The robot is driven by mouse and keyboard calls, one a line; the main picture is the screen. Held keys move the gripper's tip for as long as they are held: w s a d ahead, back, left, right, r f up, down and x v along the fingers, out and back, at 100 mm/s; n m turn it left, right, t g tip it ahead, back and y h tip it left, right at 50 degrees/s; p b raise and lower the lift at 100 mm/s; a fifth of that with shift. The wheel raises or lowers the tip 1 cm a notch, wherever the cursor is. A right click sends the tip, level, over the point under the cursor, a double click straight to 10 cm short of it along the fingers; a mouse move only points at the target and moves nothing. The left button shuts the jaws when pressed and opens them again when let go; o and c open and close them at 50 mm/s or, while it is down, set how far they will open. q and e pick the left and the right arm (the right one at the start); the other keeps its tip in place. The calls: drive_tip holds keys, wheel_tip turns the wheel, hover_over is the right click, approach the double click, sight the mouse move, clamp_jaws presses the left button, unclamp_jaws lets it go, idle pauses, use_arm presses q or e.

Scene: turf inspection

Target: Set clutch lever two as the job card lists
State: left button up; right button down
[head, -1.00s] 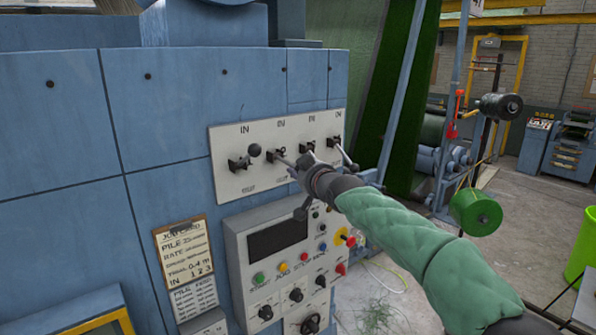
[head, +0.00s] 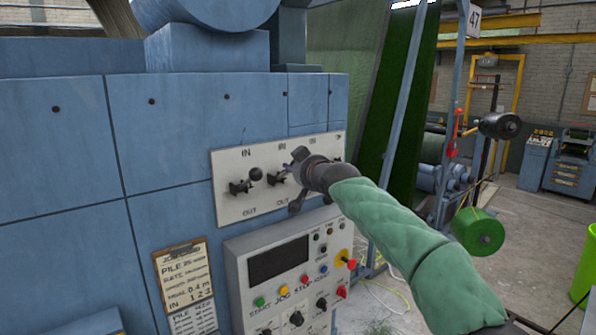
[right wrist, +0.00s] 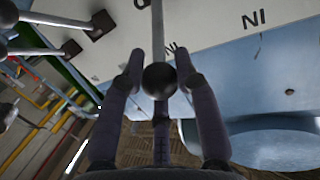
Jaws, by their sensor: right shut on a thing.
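The white lever panel (head: 231,205) on the blue machine carries a row of clutch levers marked IN above and OUT below. Lever one (head: 255,173), at the left, has a dark ball knob and is uncovered. My right gripper (head: 298,181) covers much of the panel's right part. In the right wrist view its fingers (right wrist: 159,82) are shut around the dark ball knob of clutch lever two (right wrist: 159,78), whose rod runs up to the panel. Two other lever rods (right wrist: 62,20) show at left there. The job card (head: 184,275) hangs below, reading IN 1 2 3. My left gripper is out of view.
A control box (head: 240,262) with a dark screen, coloured buttons and knobs juts out just below the lever panel. A blue post (head: 405,95) and green turf (head: 385,120) stand to the right. A green roll (head: 478,231) hangs farther right.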

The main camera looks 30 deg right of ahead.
drive_tip(key=shift+s+d+r, duration=0.1)
drive_tip(key=shift+s+r, duration=0.05)
drive_tip(key=shift+r, duration=0.45)
drive_tip(key=c, duration=1.1)
unclamp_jaws()
drive_tip(key=shift+o, duration=1)
drive_tip(key=shift+f, duration=0.3)
drive_tip(key=v, duration=1.1)
drive_tip(key=shift+s+a, duration=0.25)
drive_tip(key=shift+s, duration=0.1)
drive_tip(key=shift+f, duration=0.1)
